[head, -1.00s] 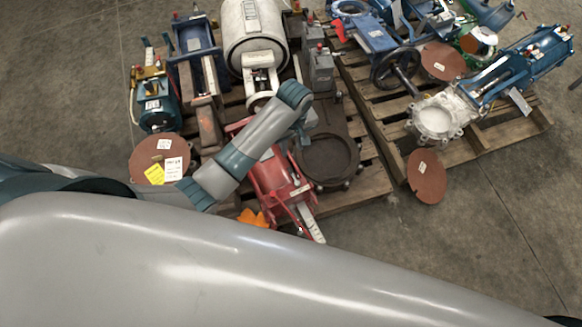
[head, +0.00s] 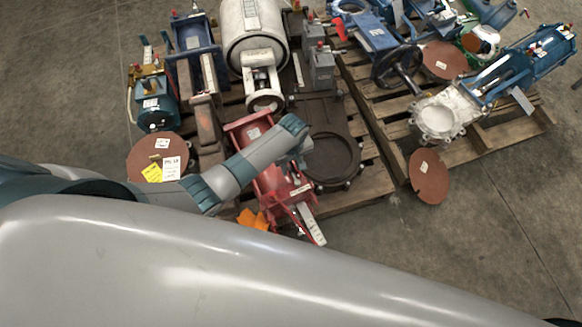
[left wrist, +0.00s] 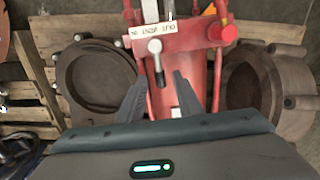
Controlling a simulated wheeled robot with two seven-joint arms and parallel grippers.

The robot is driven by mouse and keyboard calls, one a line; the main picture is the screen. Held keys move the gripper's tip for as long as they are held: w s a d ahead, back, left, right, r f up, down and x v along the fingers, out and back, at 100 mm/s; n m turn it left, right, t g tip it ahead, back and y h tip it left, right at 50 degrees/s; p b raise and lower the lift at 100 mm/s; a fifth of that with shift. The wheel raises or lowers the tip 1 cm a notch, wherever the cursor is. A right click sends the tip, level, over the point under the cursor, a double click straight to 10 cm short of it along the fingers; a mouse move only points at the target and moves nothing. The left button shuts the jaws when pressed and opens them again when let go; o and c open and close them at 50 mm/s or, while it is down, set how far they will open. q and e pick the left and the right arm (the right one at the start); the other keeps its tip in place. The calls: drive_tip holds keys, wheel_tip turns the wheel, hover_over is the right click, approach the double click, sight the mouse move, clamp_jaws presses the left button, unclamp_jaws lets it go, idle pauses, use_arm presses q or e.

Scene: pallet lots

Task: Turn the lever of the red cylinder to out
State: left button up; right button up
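The red cylinder (head: 273,185) lies on a wooden pallet in the head view, partly covered by my left arm. In the left wrist view the red cylinder's body (left wrist: 190,50) fills the upper middle. A white label strip (left wrist: 153,30) with upside-down lettering, "OUT" legible, is on it. Just below the strip is the lever (left wrist: 156,62), with a pale round end and a dark tip pointing down toward the fingers. My left gripper (left wrist: 158,84) is open, its dark fingers on either side of the lever's line, with no clear contact. My right gripper is not seen.
A red knob (left wrist: 224,34) sticks up right of the lever. Round brown castings flank the cylinder; one (head: 330,158) shows in the head view. A white tank (head: 253,38) and blue valves crowd the pallets. Bare floor lies at the lower right.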

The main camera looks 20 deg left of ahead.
use_arm(q)
drive_tip(key=shift+f, duration=0.4)
clamp_jaws()
